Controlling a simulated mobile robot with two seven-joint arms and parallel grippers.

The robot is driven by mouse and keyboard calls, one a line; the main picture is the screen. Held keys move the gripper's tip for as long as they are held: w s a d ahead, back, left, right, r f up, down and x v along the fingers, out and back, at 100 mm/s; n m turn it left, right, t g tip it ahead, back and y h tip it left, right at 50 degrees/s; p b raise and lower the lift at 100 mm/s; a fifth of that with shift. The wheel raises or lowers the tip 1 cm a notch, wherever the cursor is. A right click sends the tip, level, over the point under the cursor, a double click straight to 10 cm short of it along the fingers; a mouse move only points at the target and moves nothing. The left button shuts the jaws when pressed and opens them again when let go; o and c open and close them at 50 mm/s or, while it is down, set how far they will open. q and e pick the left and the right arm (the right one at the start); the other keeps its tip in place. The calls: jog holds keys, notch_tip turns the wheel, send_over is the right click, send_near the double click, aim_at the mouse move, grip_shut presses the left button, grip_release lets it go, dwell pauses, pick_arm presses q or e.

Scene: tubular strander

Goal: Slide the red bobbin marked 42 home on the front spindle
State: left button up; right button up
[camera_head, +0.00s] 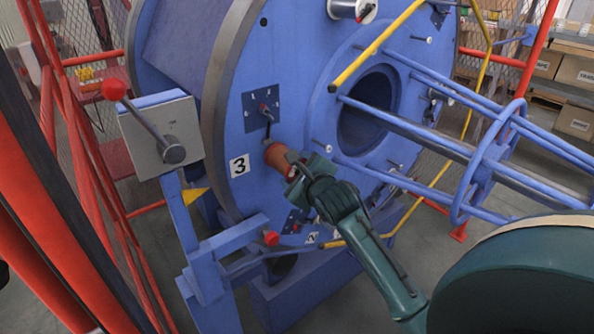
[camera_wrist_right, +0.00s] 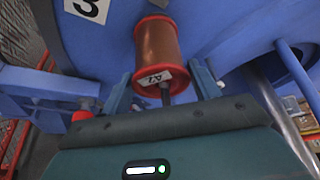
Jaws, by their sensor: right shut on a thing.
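The red bobbin (camera_head: 282,161) has red flanges and a copper-brown winding. It also shows in the wrist view (camera_wrist_right: 157,45), with a white label reading 42 upside down on its near flange. My right gripper (camera_head: 293,168) is shut on the bobbin's near end; in the wrist view its fingers (camera_wrist_right: 163,82) stand either side of the near flange. A dark spindle (camera_wrist_right: 165,96) sticks out of the near end, so the bobbin is around it. The far flange is close to the blue disc (camera_head: 300,90), beside the label 3; I cannot tell whether they touch. My left gripper is not in view.
A small lever (camera_head: 267,112) on a dark plate sits just above the bobbin. Blue bars (camera_head: 430,120) and a yellow rail (camera_head: 375,45) stand out to the right. A grey box with a red-knobbed lever (camera_head: 160,135) is at the left, near red guard rails.

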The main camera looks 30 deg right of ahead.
jog(key=c, duration=0.9)
jog(key=shift+w, duration=0.15)
jog(key=o, duration=1.7)
jog(key=shift+w, duration=0.1)
jog(key=shift+p+v, duration=1.8)
jog(key=shift+v, duration=0.6)
jog(key=p+v, duration=0.2)
jog(key=v, duration=0.2)
jog(key=shift+a, duration=0.1)
